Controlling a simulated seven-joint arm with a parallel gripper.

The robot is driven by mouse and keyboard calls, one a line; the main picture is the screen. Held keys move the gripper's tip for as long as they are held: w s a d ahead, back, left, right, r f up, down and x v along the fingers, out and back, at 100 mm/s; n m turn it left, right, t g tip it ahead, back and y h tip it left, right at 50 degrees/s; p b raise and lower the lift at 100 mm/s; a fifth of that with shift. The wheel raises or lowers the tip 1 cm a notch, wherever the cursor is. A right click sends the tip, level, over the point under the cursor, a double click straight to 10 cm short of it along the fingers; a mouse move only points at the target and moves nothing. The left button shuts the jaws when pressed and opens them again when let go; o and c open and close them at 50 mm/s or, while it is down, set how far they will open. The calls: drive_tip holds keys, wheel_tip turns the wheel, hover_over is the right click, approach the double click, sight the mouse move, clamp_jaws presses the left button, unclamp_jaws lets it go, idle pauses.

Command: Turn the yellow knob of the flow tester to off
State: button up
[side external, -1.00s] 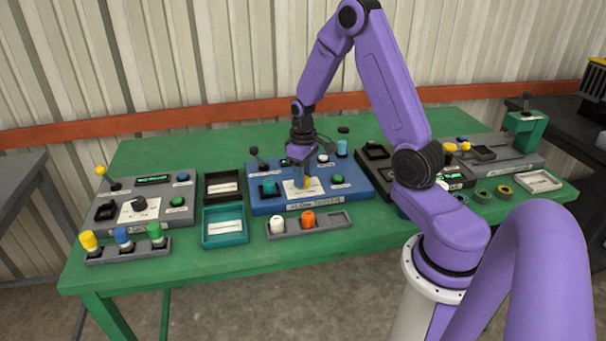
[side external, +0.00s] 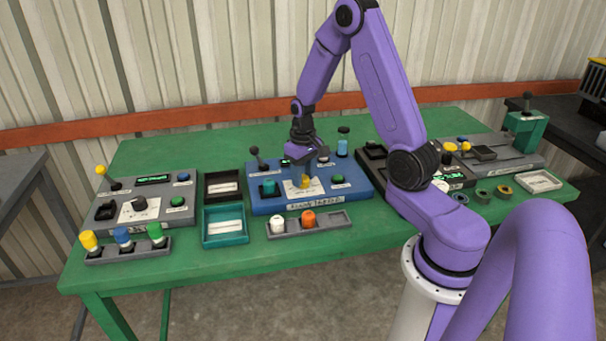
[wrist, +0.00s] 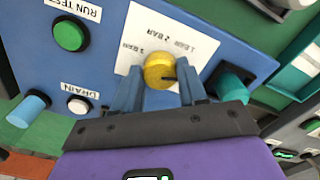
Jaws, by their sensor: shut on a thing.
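The blue flow tester (side external: 262,205) sits in the middle of the green table. Its yellow knob (side external: 305,181) rises from a white label plate; it is large in the wrist view (wrist: 158,70), with a dark mark on its lower right side. Printed "1 BAR", "2 BAR" and "3 BAR" labels show around the knob; an off label cannot be seen. My gripper (wrist: 160,90) has one finger on each side of the knob and is shut on it. In the side view, my gripper (side external: 304,174) points down over the tester.
A grey tray (side external: 342,219) with white and orange pieces lies in front. Other panels stand left and right.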

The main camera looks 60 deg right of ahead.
sight(303, 177)
drive_tip(key=o, duration=1.1)
drive_tip(key=shift+c, duration=0.2)
drive_tip(key=shift+r, duration=0.15)
wheel_tip(303, 177, up, 17)
drive_tip(key=shift+r, duration=0.1)
drive_tip(key=s+a+f+n, duration=0.1)
drive_tip(key=s+a+n, duration=0.3)
drive_tip(key=a, duration=0.4)
drive_tip(key=s+a+n, duration=0.3)
drive_tip(key=s+a, duration=0.1)
drive_tip(key=a, duration=0.5)
drive_tip(key=s+a+f+n, duration=0.1)
drive_tip(key=s+n, duration=0.3)
drive_tip(key=s, duration=0.4)
drive_tip(key=s+a+f+n, duration=0.2)
drive_tip(key=s+a+n, duration=0.1)
drive_tip(key=s, duration=0.6)
drive_tip(key=shift+n, duration=0.5)
